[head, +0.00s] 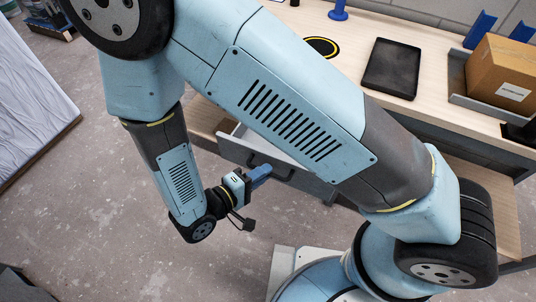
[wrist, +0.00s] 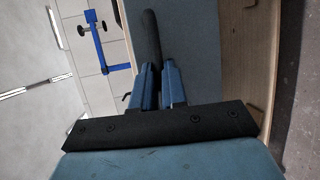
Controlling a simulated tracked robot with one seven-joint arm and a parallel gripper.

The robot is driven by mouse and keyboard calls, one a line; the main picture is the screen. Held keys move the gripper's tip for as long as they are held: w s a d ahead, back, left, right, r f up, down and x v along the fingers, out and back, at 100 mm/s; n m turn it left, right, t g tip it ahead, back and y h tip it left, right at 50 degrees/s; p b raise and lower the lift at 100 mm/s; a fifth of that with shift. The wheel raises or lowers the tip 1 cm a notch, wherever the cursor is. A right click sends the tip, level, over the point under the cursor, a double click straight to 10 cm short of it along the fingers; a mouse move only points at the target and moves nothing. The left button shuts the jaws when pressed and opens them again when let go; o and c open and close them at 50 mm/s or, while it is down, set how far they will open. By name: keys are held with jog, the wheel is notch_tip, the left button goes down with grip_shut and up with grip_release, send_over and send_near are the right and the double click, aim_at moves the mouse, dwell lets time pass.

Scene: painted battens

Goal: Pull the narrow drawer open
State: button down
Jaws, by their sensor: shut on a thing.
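The narrow drawer (head: 312,184) has a grey front and a pale inside, and it stands partly out from under the wooden bench top. Its dark bar handle (head: 287,177) shows at the front. My gripper (head: 264,171) has its blue fingers at this handle. In the wrist view, my gripper (wrist: 158,70) is shut on the black handle (wrist: 151,35), which passes between the two fingers. The grey drawer front (wrist: 195,45) fills the area behind them. My arm hides part of the drawer in the head view.
On the bench top (head: 345,28) are a black tray (head: 392,68), a yellow-ringed black disc (head: 321,47) and a cardboard box (head: 502,75). A blue clamp-like thing (wrist: 97,45) shows in the wrist view.

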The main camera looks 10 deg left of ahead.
jog(key=shift+s+a+f, duration=0.1)
jog(key=shift+s+a, duration=0.05)
jog(key=shift+s, duration=0.3)
jog(key=shift+s+a+f, duration=0.1)
jog(key=shift+s, duration=0.35)
jog(key=c, duration=1.2)
grip_release()
jog(key=shift+r, duration=0.1)
jog(key=shift+o, duration=0.2)
jog(key=v, duration=1.3)
jog(key=shift+s+a, duration=0.25)
